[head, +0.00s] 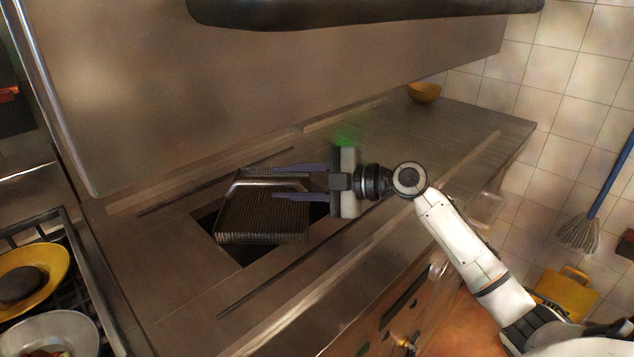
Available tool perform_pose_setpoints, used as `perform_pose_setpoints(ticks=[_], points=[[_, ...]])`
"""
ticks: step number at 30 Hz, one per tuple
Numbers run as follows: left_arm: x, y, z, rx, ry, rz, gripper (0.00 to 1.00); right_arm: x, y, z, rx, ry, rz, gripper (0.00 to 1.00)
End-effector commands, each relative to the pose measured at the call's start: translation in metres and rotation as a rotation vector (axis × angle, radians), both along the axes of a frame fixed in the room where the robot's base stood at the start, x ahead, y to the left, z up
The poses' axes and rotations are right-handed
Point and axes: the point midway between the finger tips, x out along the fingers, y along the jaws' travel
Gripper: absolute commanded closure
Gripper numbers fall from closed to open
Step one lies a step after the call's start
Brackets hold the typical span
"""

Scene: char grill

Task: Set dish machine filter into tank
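My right gripper (260,184) reaches in from the right. My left gripper is not in view.
The steel counter (450,130) is clear to the right, apart from a yellow bowl (424,92) at the back. A stove with a yellow pan (38,278) and a grey pan (58,335) stands at left. A dark hood edge (365,12) hangs above.

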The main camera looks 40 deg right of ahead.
Motion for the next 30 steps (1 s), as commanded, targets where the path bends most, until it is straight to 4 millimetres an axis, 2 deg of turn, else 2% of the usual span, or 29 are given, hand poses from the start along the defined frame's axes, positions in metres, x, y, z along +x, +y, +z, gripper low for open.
perform_pose_setpoints(ticks=[6,12,18,30], points=[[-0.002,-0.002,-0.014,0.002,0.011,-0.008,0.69,-0.041,-0.027,0.006,-0.003,0.003,0.001,0.7],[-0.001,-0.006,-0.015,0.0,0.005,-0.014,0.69,-0.069,-0.046,0.015,-0.001,0.002,0.001,0.7],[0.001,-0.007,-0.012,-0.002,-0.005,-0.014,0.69,-0.08,-0.052,0.02,-0.001,0.0,0.003,0.7],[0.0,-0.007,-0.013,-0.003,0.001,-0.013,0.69,-0.08,-0.053,0.021,-0.001,0.001,0.002,0.7]])
